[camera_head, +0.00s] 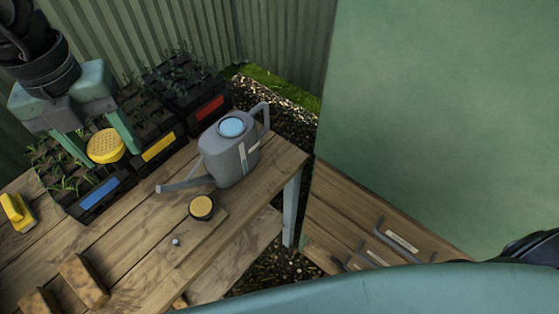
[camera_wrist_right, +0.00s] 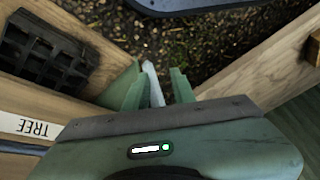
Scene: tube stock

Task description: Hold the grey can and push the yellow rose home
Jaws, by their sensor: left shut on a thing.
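The grey can (camera_head: 232,157) stands upright at the bench's right end, its spout pointing left and its handle at the back right. The spout's tip (camera_head: 160,188) is bare. My left gripper (camera_head: 106,141) is shut on the yellow rose (camera_head: 105,147), a round yellow piece with small holes. It holds the rose over the seedling trays, left of the spout and apart from it. My right gripper (camera_wrist_right: 152,88) shows only in the right wrist view. Its fingers are apart, with a pale post (camera_wrist_right: 153,84) seen in the gap, which it does not appear to grip.
Seedling trays with blue (camera_head: 98,193), yellow (camera_head: 158,147) and red (camera_head: 210,107) labels line the bench's back. A small yellow-topped tin (camera_head: 201,207) stands before the can. Wooden blocks (camera_head: 83,280) lie at front left. A drawer cabinet (camera_head: 350,215) stands right.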

